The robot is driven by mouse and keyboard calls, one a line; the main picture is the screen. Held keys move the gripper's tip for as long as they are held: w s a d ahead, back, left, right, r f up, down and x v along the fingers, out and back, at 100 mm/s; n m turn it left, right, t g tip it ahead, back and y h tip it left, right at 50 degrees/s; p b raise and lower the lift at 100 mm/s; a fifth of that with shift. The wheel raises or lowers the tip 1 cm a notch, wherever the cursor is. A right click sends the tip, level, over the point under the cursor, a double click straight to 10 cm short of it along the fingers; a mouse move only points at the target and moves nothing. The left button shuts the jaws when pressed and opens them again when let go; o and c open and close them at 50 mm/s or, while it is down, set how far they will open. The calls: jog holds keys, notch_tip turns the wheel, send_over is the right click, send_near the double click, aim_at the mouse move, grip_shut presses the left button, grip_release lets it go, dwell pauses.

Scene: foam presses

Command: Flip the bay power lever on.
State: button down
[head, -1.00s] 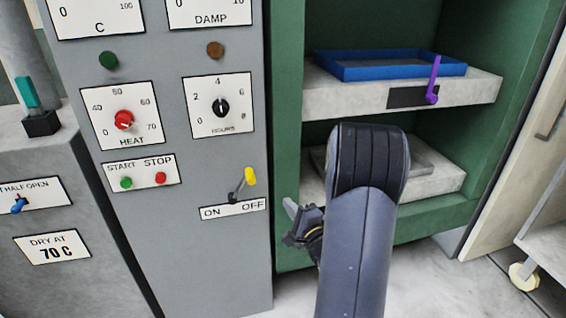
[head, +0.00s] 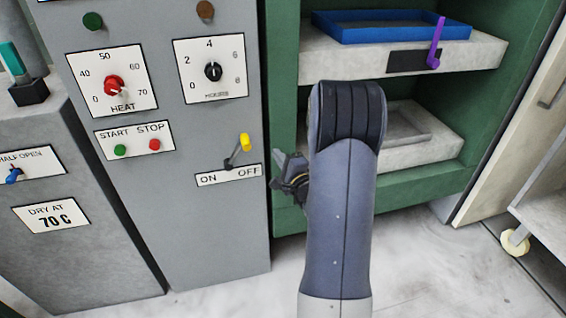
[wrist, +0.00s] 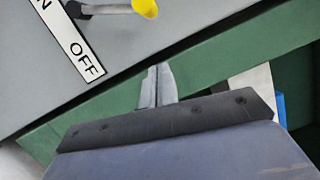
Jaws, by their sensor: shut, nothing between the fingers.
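The bay power lever (head: 238,152) is a dark stem with a yellow tip on the grey panel, above a white ON/OFF plate (head: 228,175). Its tip leans to the right, toward OFF. In the wrist view the lever's yellow knob (wrist: 145,8) is at the top edge, with the OFF end of the plate (wrist: 75,45) below left. My gripper (wrist: 158,72) is shut and empty, its fingers pointing up in the wrist view, below and slightly right of the knob and apart from it. In the head view my gripper (head: 277,168) is just right of the panel edge.
The grey panel also carries a red HEAT knob (head: 114,86), a black hours knob (head: 212,71), a green START button (head: 120,151) and a red STOP button (head: 154,145). A green press frame (head: 285,100) with shelves, a blue tray (head: 390,27) and a purple lever (head: 436,45) stands to the right.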

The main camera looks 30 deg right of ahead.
jog(key=w+a+r, duration=0.1)
jog(key=w+a, duration=0.2)
jog(key=w, duration=0.2)
jog(key=shift+w+a+p, duration=0.25)
jog(key=shift+a+p, duration=0.05)
jog(key=shift+p, duration=0.05)
